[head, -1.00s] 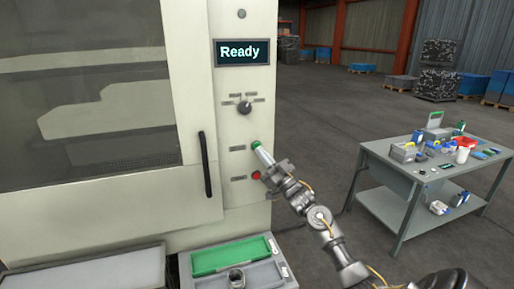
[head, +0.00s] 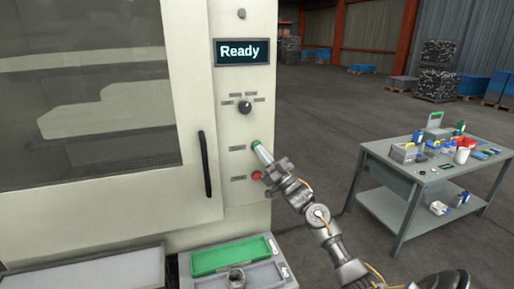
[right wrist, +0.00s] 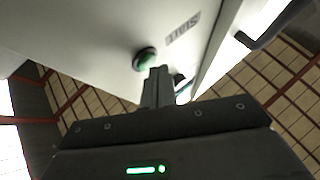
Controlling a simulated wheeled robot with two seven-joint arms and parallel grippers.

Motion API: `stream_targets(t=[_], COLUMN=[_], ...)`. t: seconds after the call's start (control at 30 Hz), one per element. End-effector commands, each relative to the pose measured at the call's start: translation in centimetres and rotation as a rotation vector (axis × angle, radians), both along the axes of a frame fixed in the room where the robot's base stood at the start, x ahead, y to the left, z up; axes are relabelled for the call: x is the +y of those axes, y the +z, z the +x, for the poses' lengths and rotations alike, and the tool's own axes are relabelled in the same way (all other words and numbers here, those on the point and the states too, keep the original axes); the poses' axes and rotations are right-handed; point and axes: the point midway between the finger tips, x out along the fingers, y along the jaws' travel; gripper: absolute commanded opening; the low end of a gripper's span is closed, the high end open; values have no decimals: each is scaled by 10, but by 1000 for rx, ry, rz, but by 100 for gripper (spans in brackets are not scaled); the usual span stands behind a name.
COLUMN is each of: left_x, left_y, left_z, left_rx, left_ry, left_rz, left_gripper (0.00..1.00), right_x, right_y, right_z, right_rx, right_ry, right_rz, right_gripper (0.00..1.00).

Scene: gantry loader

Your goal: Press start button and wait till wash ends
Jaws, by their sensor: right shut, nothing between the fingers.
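The washing machine (head: 230,180) stands at the left with its windowed door closed. Its display (head: 242,52) reads "Ready". The green start button (head: 255,144) is on the panel below a black rotary knob (head: 245,107), with a red button (head: 256,175) under it. My right gripper (head: 262,153) is shut and empty, its fingertips at the green button. In the right wrist view the green button (right wrist: 145,59) shows beside the "Start" label, just past the closed fingertips (right wrist: 157,75); I cannot tell whether they touch. My left gripper is out of view.
A grey workbench (head: 400,165) with tools and small parts stands at the right. A green tray (head: 222,258) and a grey tray (head: 262,275) with a metal part (head: 236,277) are in front of the machine. Open floor lies behind the bench.

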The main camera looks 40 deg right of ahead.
Motion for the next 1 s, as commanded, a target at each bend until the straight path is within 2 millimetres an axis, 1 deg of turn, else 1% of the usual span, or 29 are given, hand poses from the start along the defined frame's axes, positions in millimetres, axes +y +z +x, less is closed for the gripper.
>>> stream_targets(t=[1.0], left_x=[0], left_y=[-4], left_z=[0], left_rx=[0], left_ry=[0], left_rz=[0], left_gripper=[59], right_x=[-2], right_y=[0], right_z=[7], right_rx=[0], right_ry=[0], right_rz=[0], right_gripper=[0])
